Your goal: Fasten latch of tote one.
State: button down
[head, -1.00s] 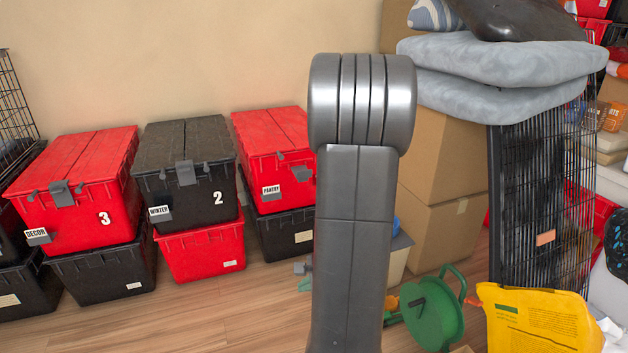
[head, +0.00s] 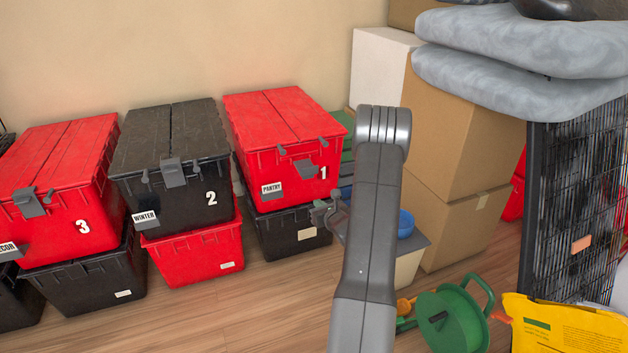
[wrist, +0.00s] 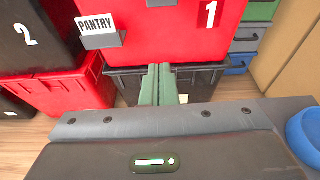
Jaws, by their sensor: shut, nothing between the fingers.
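Tote one (head: 262,192) is red, with a white 1 and a PANTRY label, and sits on a black tote. Its grey latch (head: 306,169) is on the front below the lid rim and seems to stick outward, lower than the latch on tote two. In the wrist view, the front of tote one (wrist: 160,38) fills the top, with only a sliver of grey at the upper edge that may be the latch. My gripper (wrist: 158,72) is shut and empty, its green fingers pointing at the stack below the number. In the head view my arm partly hides it.
Black tote two (head: 190,205) stands left on a red tote, and red tote three (head: 70,205) further left. Right are cardboard boxes (head: 455,140), a bin with a blue bowl (head: 405,224), a green reel (head: 450,318) and a black wire panel (head: 575,200).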

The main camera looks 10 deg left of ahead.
jog(key=shift+w, duration=0.3)
jog(key=b+x, duration=0.3)
jog(key=x, duration=0.7)
jog(key=shift+s+d+r, duration=0.1)
jog(key=shift+r, duration=0.95)
jog(key=shift+d+r, duration=0.15)
jog(key=shift+r, duration=0.9)
jog(key=shift+r, duration=0.15)
jog(key=shift+s+r+p, duration=0.1)
jog(key=shift+r+p, duration=0.05)
jog(key=shift+p, duration=0.85)
